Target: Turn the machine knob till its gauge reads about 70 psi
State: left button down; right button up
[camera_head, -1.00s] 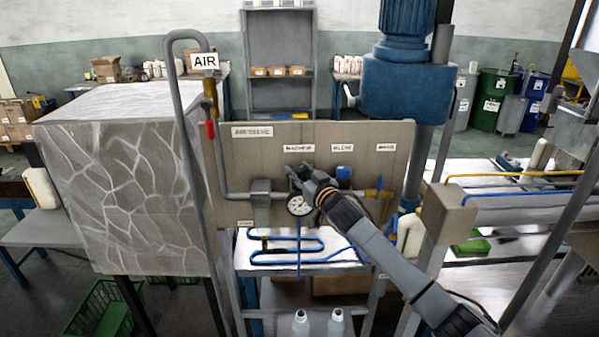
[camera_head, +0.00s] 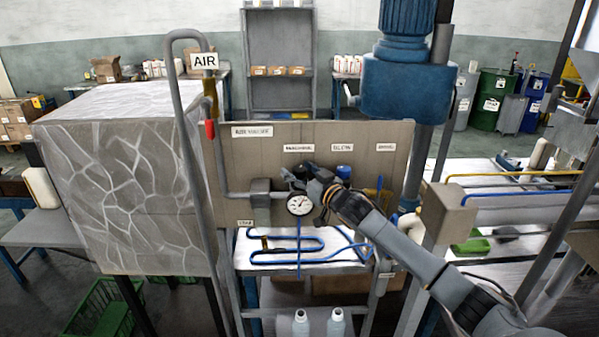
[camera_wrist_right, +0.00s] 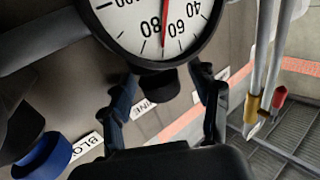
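The round white gauge (camera_head: 299,204) is on the panel; it fills the top of the right wrist view (camera_wrist_right: 150,15), inverted. Its red needle (camera_wrist_right: 164,30) points between 60 and 80, close to the middle, about 70. My right gripper (camera_head: 296,176) is at this knob. In the wrist view its two fingers (camera_wrist_right: 166,78) are spread on either side of the knob, with a visible gap on the right; contact on the left is unclear. My left gripper is not in view.
The panel (camera_head: 232,165) carries a blue knob (camera_head: 343,172), right of the gripper, also in the wrist view (camera_wrist_right: 42,157). A red-handled valve (camera_head: 210,129) is on the pipe at the left. A stone-patterned block (camera_head: 125,190) stands left of the panel.

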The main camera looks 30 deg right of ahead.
jog(key=shift+s, duration=0.1)
jog(key=s, duration=1.1)
jog(key=shift+s+d, duration=0.15)
jog(key=shift+s, duration=0.25)
